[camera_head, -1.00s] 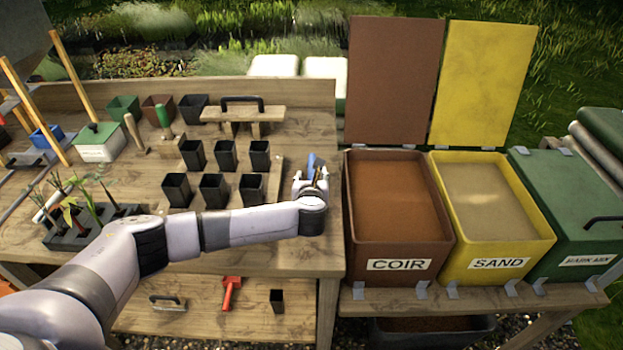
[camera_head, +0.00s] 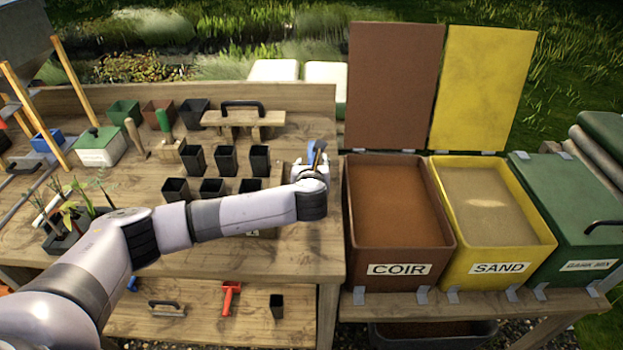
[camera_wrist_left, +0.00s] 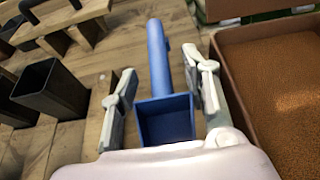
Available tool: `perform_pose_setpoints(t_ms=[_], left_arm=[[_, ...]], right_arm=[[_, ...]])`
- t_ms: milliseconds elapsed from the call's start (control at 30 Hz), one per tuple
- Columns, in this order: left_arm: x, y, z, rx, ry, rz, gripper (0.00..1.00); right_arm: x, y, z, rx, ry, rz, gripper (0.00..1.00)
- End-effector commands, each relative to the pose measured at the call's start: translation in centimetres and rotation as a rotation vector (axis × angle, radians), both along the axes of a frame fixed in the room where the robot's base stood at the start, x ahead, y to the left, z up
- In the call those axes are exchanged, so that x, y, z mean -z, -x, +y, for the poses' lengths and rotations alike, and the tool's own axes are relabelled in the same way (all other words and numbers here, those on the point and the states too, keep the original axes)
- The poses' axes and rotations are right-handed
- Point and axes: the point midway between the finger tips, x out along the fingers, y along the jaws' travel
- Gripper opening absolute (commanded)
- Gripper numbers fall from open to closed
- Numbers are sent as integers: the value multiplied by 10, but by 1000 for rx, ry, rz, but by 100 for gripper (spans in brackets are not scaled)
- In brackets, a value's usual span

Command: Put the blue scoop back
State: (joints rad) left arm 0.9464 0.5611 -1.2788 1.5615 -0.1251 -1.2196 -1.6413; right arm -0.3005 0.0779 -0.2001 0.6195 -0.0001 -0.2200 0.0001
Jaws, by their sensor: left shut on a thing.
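My left gripper (camera_head: 311,172) is shut on the blue scoop (camera_head: 313,153) near the bench's right edge, beside the COIR bin. In the left wrist view the scoop (camera_wrist_left: 165,117) lies between the two fingers of my left gripper (camera_wrist_left: 163,85). Its square, open pan is near the palm and its round handle points away. The exact contact of the fingers and the height over the bench are hard to tell. My right gripper is not in view.
The open COIR bin (camera_head: 350,255) and SAND bin (camera_head: 452,262) stand right of the bench (camera_head: 300,235), with a closed green bin (camera_head: 560,190) beyond. Several black pots (camera_head: 227,160) stand left of the gripper. A wooden carrier with a dark handle (camera_head: 243,117) stands behind them.

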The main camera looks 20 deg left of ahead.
Motion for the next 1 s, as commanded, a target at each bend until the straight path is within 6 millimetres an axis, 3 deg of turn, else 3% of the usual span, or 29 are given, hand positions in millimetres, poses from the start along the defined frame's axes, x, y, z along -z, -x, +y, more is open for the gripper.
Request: perform_pose_setpoints(t_ms=[100,300,533,633,733,1000], left_arm=[[-40,-1,0,0,1,-8,13],[-93,-1,0,0,0,-5,13],[-129,-1,0,0,-2,-3,13],[-131,-4,-1,18,0,6,13],[-121,-14,-5,69,5,20,13],[-60,-43,-12,277,13,29,13]], right_arm=[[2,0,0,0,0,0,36],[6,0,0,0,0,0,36],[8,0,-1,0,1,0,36],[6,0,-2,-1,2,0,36],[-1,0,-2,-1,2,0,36],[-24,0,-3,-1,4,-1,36]])
